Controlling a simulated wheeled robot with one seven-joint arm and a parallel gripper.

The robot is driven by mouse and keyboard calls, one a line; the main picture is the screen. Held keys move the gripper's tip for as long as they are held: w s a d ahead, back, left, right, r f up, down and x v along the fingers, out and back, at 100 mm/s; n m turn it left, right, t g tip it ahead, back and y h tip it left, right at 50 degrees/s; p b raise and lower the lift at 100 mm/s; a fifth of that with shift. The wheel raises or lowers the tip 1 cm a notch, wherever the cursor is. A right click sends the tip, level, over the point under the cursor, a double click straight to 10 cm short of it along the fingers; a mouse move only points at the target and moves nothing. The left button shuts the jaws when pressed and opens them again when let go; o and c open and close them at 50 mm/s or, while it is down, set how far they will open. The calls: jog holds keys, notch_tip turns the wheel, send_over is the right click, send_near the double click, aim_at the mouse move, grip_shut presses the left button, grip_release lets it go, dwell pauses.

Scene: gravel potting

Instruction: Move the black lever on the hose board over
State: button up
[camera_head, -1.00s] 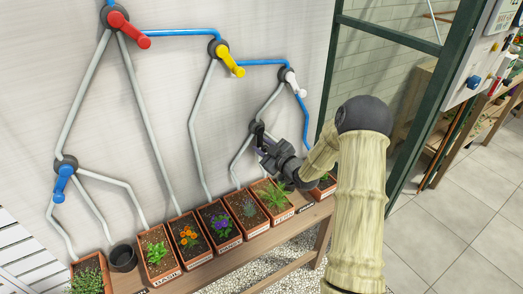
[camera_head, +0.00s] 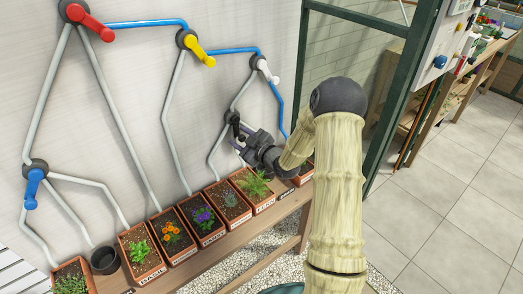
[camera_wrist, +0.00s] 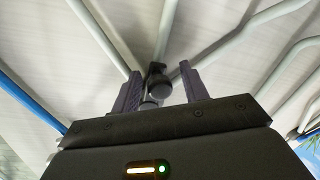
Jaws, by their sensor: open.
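The black lever (camera_head: 234,118) sits on a dark round valve at the lowest right junction of the pale hoses on the wall board. My gripper (camera_head: 239,140) is open just below it, its fingers pointing toward the board. In the wrist view the lever (camera_wrist: 158,80) shows between the two spread fingers of my gripper (camera_wrist: 160,90), with a gap on both sides. Its round end faces the camera. I cannot tell whether a finger touches it. My gripper partly hides the hoses below the valve in the head view.
Other levers on the board are red (camera_head: 90,22), yellow (camera_head: 199,50), white (camera_head: 267,71) and blue (camera_head: 33,187). Below, a wooden shelf (camera_head: 211,257) holds several planted boxes and a dark pot (camera_head: 104,260). A green frame (camera_head: 402,95) stands right of my arm.

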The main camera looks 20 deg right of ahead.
jog(key=b+v, duration=0.1)
jog(key=v, duration=1.5)
jog(key=shift+a, duration=0.1)
jog(key=s+a+m+g+h, duration=0.45)
jog(key=s+g, duration=0.25)
jog(key=s, duration=0.2)
jog(key=s+a+m+g+h, duration=0.3)
jog(key=s+a+m+g, duration=0.3)
jog(key=s, duration=0.2)
jog(key=w+p+v, duration=0.1)
jog(key=p+v, duration=0.7)
jog(key=w+r+p+v, duration=0.1)
jog(key=w+p+v, duration=0.1)
jog(key=p+v, duration=0.6)
jog(key=shift+w+d+p, duration=0.25)
jog(key=shift+d+p, duration=0.05)
jog(key=shift+d, duration=0.45)
